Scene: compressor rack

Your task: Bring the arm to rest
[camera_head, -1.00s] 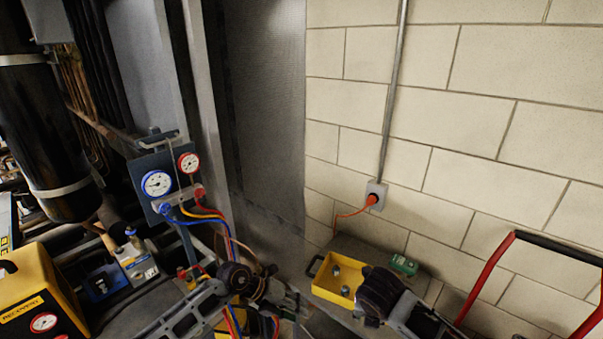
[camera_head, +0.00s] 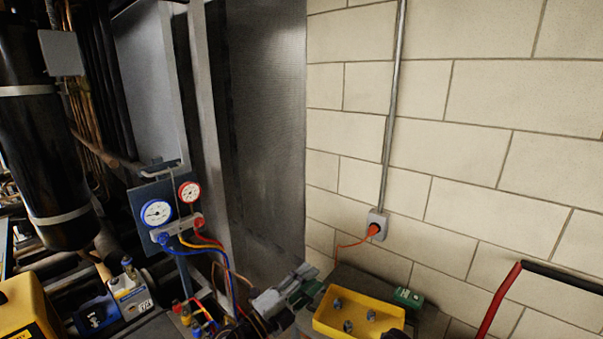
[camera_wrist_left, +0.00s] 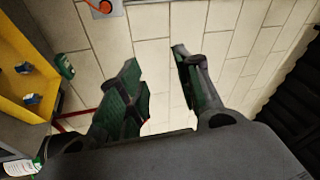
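My left gripper (camera_head: 309,281) is in the lower middle of the head view, beside the left end of the yellow tray. Its two fingers stand apart with nothing between them. In the left wrist view the open gripper (camera_wrist_left: 157,60) points towards the block wall. A small dark part shows at the bottom edge of the head view, below the tray. My right gripper itself is not seen.
A gauge manifold (camera_head: 178,224) with hoses hangs at the left. A red-framed handle (camera_head: 500,298) stands right.

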